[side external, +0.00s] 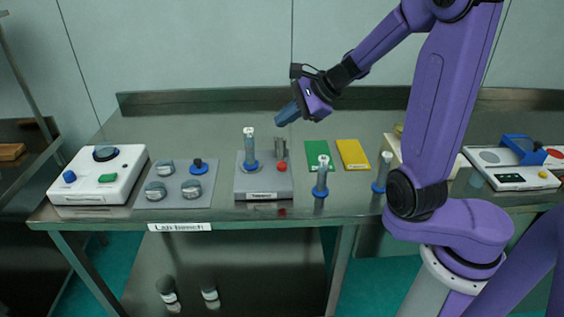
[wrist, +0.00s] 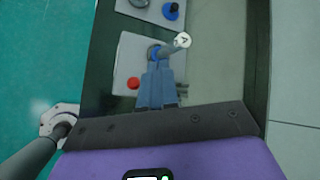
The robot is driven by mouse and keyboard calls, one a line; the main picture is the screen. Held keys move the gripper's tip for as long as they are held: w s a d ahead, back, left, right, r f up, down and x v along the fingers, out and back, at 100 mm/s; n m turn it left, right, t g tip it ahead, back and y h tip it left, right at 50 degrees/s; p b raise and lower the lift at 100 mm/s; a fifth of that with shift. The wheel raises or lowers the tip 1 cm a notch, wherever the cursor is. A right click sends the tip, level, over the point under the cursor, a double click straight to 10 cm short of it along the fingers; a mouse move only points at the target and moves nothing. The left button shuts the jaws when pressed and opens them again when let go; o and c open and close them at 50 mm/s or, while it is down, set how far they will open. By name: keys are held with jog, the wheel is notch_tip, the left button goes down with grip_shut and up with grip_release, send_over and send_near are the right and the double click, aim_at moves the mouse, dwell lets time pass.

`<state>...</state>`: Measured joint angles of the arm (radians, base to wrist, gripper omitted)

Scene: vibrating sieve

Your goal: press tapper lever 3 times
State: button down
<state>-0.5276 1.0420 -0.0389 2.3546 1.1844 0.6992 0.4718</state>
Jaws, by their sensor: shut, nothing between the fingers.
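The tapper is a grey box (side external: 264,190) with a front label near the middle of the bench. A red round knob (side external: 281,167) sits at its right side; I cannot tell if this is the lever's end. A clear column with a blue collar (side external: 250,150) and a white top stands on the box. My gripper (side external: 287,114) is shut and empty, above and behind the tapper. In the wrist view the blue fingers (wrist: 159,72) are together, with the red knob (wrist: 133,83) to their left and the column's white top (wrist: 183,40) just beyond them.
Left of the tapper are a grey plate with several jars (side external: 181,189) and a white device (side external: 98,174). To the right are a green mat (side external: 317,152), a yellow mat (side external: 352,154) and standing tubes on blue bases (side external: 321,176). The bench's back strip is clear.

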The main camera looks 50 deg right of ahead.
aim_at(281, 162)
jog(key=shift+f, duration=0.1)
dwell(0.3)
jog(key=shift+f, duration=4.25)
jog(key=shift+f, duration=0.1)
jog(key=shift+f, duration=0.35)
jog(key=shift+f, duration=1.2)
dwell(0.7)
jog(key=shift+r, duration=1.65)
